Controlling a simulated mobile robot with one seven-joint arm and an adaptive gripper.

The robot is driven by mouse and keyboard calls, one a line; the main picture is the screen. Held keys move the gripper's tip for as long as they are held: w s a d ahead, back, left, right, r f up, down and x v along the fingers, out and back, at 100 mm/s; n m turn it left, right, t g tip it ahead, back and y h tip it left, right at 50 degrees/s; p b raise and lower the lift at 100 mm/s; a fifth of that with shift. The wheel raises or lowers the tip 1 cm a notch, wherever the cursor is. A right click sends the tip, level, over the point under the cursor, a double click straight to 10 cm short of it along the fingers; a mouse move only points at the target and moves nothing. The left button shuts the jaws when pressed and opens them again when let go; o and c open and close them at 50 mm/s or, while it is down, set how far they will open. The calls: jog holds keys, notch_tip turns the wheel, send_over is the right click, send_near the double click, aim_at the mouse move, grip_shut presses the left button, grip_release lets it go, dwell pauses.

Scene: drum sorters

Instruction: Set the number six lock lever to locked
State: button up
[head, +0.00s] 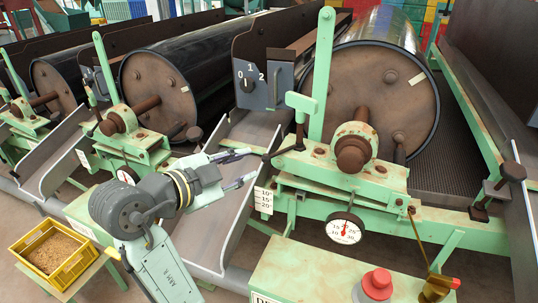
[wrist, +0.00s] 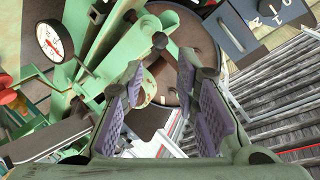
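No label reading six is legible in these frames, so I cannot tell for sure which lever is number six. A dark lever (head: 285,151) with a round knob sits on the green frame of the nearest drum, just right of my gripper (head: 249,167). A dark round knob also shows in the wrist view (wrist: 160,41), ahead of the fingers; I cannot tell if it is the same lever. My gripper is open, its purple-padded fingers apart with nothing between them (wrist: 160,78). It appears close to the lever in the head view, without clear contact.
The large drum (head: 384,92) stands behind the green frame. A grey numbered switch plate (head: 264,84), a round dial (head: 344,229), a red button (head: 377,281) and a brass handle (head: 437,287) are nearby. A yellow crate (head: 77,262) of grain stands at lower left.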

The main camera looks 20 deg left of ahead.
aim_at(268, 157)
jog(key=p+x, duration=0.2)
jog(key=x, duration=0.8)
jog(key=shift+w, duration=0.25)
jog(key=shift+c, duration=0.6)
grip_shut()
